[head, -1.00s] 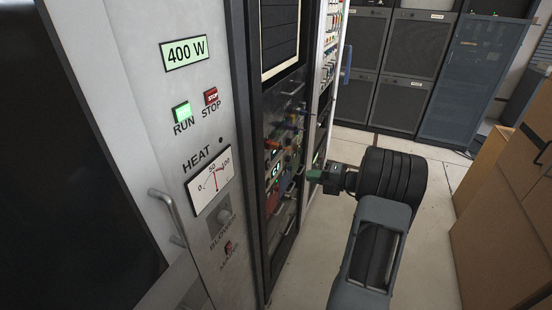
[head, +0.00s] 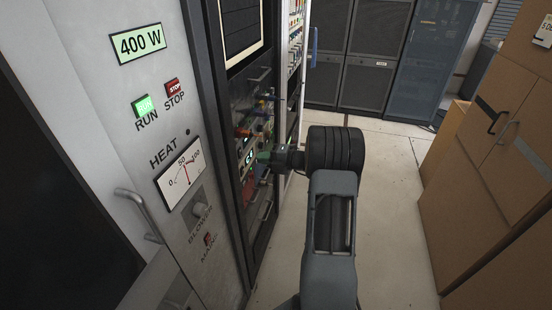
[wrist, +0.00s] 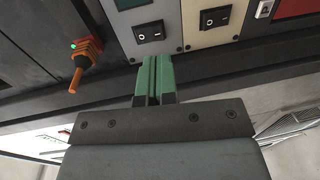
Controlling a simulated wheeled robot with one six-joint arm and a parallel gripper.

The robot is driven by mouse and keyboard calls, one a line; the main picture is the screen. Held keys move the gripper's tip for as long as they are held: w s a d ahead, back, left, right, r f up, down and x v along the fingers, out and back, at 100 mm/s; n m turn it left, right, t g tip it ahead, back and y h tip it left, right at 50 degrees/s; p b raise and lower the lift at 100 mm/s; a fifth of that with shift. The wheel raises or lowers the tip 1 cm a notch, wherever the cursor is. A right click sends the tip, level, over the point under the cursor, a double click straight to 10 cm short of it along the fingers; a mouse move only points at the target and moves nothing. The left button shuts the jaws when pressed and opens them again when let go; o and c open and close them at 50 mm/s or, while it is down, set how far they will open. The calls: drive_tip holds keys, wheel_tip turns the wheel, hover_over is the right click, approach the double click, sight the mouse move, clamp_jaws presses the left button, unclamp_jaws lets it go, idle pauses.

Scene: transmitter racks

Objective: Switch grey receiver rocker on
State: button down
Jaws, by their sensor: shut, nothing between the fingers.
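In the wrist view a black rocker (wrist: 149,31) sits on a light grey panel (wrist: 168,11), just beyond my fingertips. I cannot tell which way it is tipped. A second black rocker (wrist: 215,19) sits on a cream panel to its right. My gripper (wrist: 154,62) has green fingers pressed together with nothing between them. Its tips appear just below the grey panel's rocker, and I see no clear contact. In the head view my gripper (head: 264,157) points left at the rack of equipment; the rockers cannot be made out there.
An orange toggle lever (wrist: 82,64) with a green light is left of my fingers. In the head view, a white 400 W cabinet (head: 150,85) stands at left and brown boxes (head: 470,190) at right. Floor (head: 385,190) between them is clear.

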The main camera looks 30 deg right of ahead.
sight(241, 153)
drive_tip(key=shift+x, duration=2.85)
